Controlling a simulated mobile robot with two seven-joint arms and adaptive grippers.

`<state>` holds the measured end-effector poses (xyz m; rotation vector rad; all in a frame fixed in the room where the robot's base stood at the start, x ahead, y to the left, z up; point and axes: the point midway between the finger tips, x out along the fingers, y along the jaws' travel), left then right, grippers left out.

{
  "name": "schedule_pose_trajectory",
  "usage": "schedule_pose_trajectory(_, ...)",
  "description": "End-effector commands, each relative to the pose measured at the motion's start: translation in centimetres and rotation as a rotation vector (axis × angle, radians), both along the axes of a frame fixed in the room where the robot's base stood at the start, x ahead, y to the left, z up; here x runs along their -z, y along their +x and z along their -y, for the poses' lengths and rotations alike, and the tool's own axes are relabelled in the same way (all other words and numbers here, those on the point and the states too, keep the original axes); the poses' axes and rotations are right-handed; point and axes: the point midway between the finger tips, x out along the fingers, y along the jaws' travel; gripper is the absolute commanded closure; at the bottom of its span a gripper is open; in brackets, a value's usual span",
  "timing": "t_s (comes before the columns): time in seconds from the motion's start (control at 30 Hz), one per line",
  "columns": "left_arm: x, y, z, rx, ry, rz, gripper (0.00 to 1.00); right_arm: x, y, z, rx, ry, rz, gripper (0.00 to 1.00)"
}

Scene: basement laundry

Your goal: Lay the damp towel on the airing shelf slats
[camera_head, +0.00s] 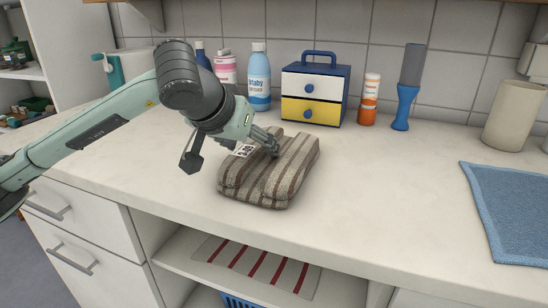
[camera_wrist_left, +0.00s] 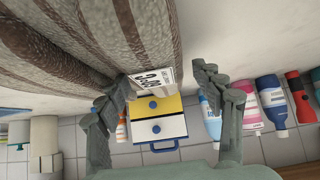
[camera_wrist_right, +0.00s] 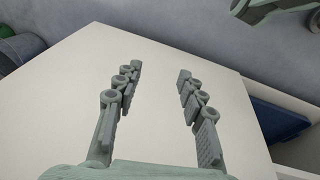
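The damp towel is a folded brown, grey and cream striped bundle (camera_head: 288,178) with a white printed tag (camera_head: 243,150), lying on the countertop. It fills the upper left of the left wrist view (camera_wrist_left: 90,40), where the tag shows between the fingers (camera_wrist_left: 152,78). My left gripper (camera_head: 270,145) is at the towel's back part; its fingers stand well apart (camera_wrist_left: 165,95). Whether they touch the cloth is unclear. My right gripper (camera_wrist_right: 158,90) is open and empty, facing a plain white surface. Below the counter, an open shelf (camera_head: 190,262) bears a pale panel with red stripes (camera_head: 255,266); separate slats cannot be made out.
Along the wall stand a blue bottle (camera_head: 259,80), a drawer box (camera_head: 313,95), an orange-white tube (camera_head: 368,100), a blue brush-like item (camera_head: 405,95) and a beige cylinder (camera_head: 513,118). A blue cloth (camera_head: 510,210) lies at right. A blue basket (camera_head: 238,301) shows under the shelf.

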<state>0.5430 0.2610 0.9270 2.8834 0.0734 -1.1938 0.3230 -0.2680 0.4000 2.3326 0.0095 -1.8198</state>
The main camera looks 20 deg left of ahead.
Motion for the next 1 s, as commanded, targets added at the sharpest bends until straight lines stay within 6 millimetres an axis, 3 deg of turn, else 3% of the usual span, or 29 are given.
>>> schedule_pose_trajectory(0.07,0.0,0.0,0.0,0.000,0.000,0.000,0.41,-0.2,0.3,0.0,-0.001,0.001,0.007,0.60)
schedule_pose_trajectory(0.53,0.1,-0.1,0.0,0.001,0.001,-0.003,1.00,-0.6,0.7,-0.1,-0.001,0.001,0.017,0.60)
schedule_pose_trajectory(0.83,-0.1,0.0,0.0,0.001,0.001,-0.002,1.00,-0.2,0.2,0.0,0.000,0.000,0.005,0.60)
schedule_pose_trajectory(1.0,-1.5,0.0,0.1,0.001,-0.001,0.003,1.00,0.0,-0.2,0.0,0.001,0.000,-0.003,0.60)
